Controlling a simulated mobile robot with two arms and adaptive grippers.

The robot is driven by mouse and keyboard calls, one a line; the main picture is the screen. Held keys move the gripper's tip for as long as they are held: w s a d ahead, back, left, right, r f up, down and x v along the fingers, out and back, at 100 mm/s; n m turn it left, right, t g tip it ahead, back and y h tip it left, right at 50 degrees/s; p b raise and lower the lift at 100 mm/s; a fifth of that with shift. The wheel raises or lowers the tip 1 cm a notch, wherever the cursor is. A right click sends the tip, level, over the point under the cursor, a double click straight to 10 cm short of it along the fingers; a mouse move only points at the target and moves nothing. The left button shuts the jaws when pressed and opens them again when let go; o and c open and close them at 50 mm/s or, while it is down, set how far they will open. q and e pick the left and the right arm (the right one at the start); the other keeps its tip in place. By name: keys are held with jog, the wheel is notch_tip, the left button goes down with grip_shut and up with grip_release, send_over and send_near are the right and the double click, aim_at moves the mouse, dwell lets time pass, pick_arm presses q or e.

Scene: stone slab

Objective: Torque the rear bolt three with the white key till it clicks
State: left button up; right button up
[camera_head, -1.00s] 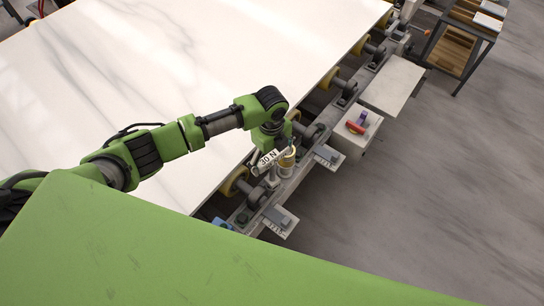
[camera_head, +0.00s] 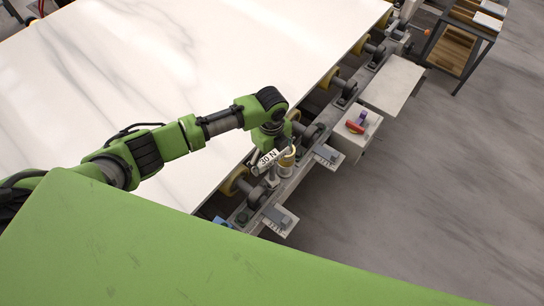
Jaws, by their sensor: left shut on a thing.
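My left gripper (camera_head: 275,140) is at the edge of the white slab, over the roller rail, pointing down. It is shut on a white key (camera_head: 267,158) marked "30 N". The key sits low over the rail, close to a roller bracket. The key's lower end and the bolt under it are too small and covered to tell whether they touch. My right gripper is not in view.
The white marble slab (camera_head: 130,60) lies on yellow rollers (camera_head: 233,181) along the rail. Small grey plates (camera_head: 281,219) stick out from the rail. A grey box (camera_head: 357,132) with a red switch (camera_head: 354,127) and a pale shelf (camera_head: 394,84) stand to the right. A cart (camera_head: 464,40) is at the back right. Grey floor is clear.

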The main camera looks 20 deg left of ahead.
pick_arm(q)
jog(key=shift+f+b, duration=0.3)
jog(key=shift+f, duration=0.45)
dwell(0.5)
jog(key=m, duration=0.4)
jog(key=shift+b, duration=0.35)
jog(key=m, duration=0.3)
jog(key=shift+m+b, duration=0.3)
jog(key=shift+b, duration=0.1)
jog(key=m+b, duration=0.2)
jog(key=m, duration=0.4)
jog(key=shift+w+m, duration=0.1)
jog(key=shift+m, duration=0.3)
jog(key=shift+r+p, duration=1.75)
jog(key=shift+d+r, duration=0.1)
